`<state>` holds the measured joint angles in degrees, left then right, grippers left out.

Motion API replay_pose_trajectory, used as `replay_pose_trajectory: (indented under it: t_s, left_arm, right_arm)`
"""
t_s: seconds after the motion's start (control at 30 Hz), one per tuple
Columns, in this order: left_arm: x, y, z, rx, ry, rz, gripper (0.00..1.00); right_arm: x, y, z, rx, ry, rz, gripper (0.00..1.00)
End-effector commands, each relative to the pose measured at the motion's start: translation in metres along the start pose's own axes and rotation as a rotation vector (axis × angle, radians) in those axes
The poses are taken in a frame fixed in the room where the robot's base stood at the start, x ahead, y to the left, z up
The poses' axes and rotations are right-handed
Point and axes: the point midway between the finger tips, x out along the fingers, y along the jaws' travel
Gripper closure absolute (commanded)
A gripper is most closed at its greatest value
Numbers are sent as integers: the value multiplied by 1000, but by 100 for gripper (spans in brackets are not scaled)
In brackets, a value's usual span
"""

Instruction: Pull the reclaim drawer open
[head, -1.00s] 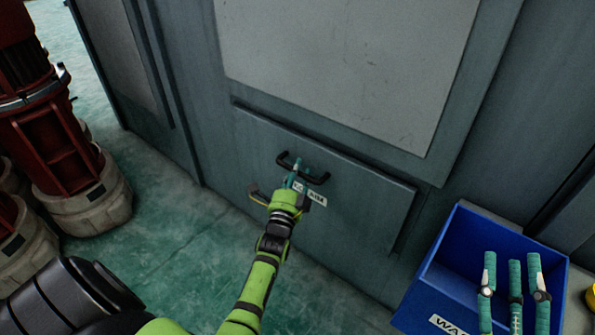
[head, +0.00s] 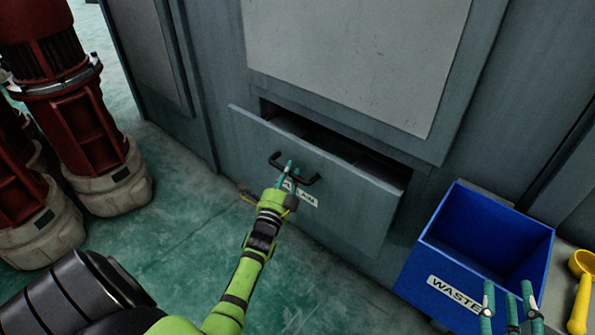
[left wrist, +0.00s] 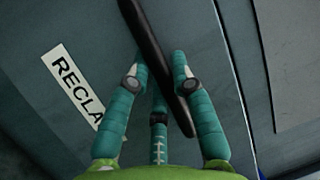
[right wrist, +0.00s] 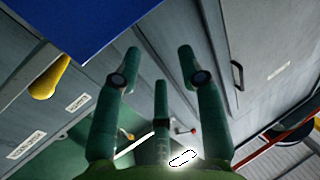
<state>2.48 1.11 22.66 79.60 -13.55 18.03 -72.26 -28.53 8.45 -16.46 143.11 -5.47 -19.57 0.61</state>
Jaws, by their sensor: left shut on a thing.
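The reclaim drawer (head: 335,180) is a grey drawer in the cabinet front, standing partly open with a dark gap along its top edge. Its black bar handle (head: 308,181) also crosses the left wrist view (left wrist: 158,60). A white label (left wrist: 72,84) reading "RECLA…" is partly hidden there. My left gripper (head: 287,172) is shut on the handle, with its teal fingers on both sides of the bar.
A blue bin (head: 538,245) labelled "WASTE" stands right of the drawer, close to my right gripper. A yellow scoop (head: 581,290) lies beside it. Red and cream motor-like machines (head: 90,130) stand at the left. The green floor before the drawer is clear.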

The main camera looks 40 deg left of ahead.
Motion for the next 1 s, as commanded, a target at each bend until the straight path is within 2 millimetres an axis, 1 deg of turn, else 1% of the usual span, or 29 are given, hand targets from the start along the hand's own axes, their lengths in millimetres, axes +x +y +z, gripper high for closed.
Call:
replay_pose_trajectory:
  t_s: [0.07,0.1,0.17,0.2,0.27,0.3,0.37,0.4,0.53,0.6,0.7,1.0]
  left_arm:
    - [-8,-4,4,2,1,2,100]
    - [-12,-5,6,2,1,2,100]
    - [-20,-7,9,3,1,2,100]
    - [-25,-8,11,3,2,1,100]
    - [-33,-10,14,2,2,3,100]
    - [-38,-11,16,2,2,2,100]
    - [-47,-13,20,3,2,2,100]
    - [-53,-14,23,3,1,2,100]
    - [-71,-17,30,2,2,1,100]
    - [-80,-19,34,3,1,2,100]
    - [-92,-21,39,3,1,1,100]
    - [-122,-27,52,4,1,0,100]
  right_arm:
    - [-3,6,22,5,-135,14,60]
    - [-6,10,37,8,-211,21,60]
    - [-14,14,59,13,-331,31,60]
    - [-21,17,73,17,-414,38,60]
    - [-35,22,95,25,-543,49,60]
    - [-46,24,108,31,-630,54,60]
    - [-66,28,127,41,-760,63,60]
    - [-79,29,138,48,-842,68,60]
    - [-124,32,162,72,-1083,80,60]
    - [-147,33,170,84,-1196,83,60]
    - [-177,33,177,101,-1337,87,60]
    - [-171,32,208,102,-1356,82,60]
